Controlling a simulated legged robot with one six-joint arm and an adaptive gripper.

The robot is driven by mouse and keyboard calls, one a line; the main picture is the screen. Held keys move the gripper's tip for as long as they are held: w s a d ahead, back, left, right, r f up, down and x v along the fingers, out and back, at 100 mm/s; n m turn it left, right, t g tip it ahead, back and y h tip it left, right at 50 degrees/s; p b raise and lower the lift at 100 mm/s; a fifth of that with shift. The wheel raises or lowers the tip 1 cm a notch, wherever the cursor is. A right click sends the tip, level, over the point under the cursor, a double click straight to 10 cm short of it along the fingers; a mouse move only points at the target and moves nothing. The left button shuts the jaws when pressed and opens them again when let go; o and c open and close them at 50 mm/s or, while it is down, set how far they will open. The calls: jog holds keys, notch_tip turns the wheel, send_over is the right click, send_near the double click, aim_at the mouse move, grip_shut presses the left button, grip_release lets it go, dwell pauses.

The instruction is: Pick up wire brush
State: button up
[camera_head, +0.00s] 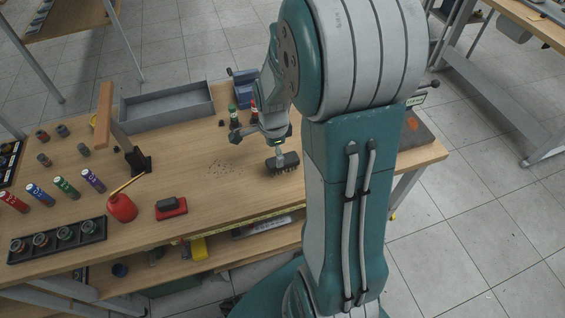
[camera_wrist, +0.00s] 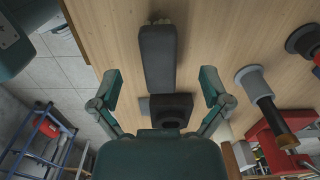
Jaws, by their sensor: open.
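The wire brush (camera_head: 284,164), a dark block with bristles on its underside, sits on the wooden workbench in the head view. In the wrist view a long dark block (camera_wrist: 158,58), which looks like the brush, lies between my two fingers with small light tufts at its far end. My gripper (camera_head: 260,142) hangs over the bench close to the brush. In the wrist view my gripper (camera_wrist: 160,76) has its fingers spread wide, one on each side of the block, with gaps to both. I cannot tell its exact height above the brush.
Dark specks (camera_head: 224,167) lie left of the brush. A blue vise (camera_head: 245,88) stands behind.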

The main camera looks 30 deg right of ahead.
aim_at(275, 161)
notch_tip(275, 161, down, 5)
jog(key=shift+f, duration=0.15)
jog(key=shift+c, duration=0.3)
jog(key=c, duration=1.2)
